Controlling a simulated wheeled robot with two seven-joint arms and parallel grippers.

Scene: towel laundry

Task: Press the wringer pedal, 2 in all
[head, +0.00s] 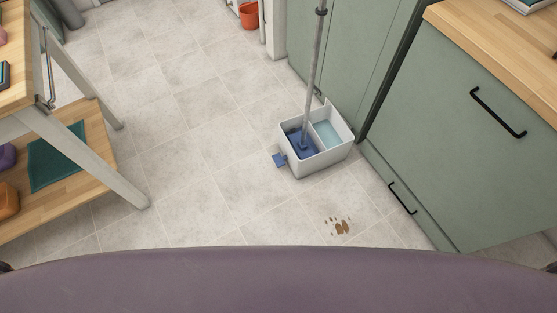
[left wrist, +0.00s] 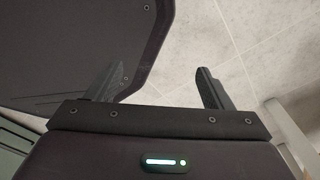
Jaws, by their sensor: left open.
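A light grey mop bucket (head: 325,167) with two compartments stands on the tiled floor against the green cabinets. A blue pedal (head: 279,160) sticks out from its left side, low near the floor. A mop with a grey pole (head: 316,65) stands nearly upright with its blue head (head: 302,145) in the left compartment. Pale blue water (head: 327,134) shows in the right compartment. My left gripper (left wrist: 157,88) is open and empty in the left wrist view, over bare floor and part of my own body. Neither gripper shows in the head view.
Brown stains (head: 340,227) lie on the floor in front of the bucket. A wooden table with a lower shelf (head: 75,185) stands at left. A wooden counter (head: 500,45) over green drawers is at right. The floor left of the bucket is clear. An orange pot (head: 249,15) is far back.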

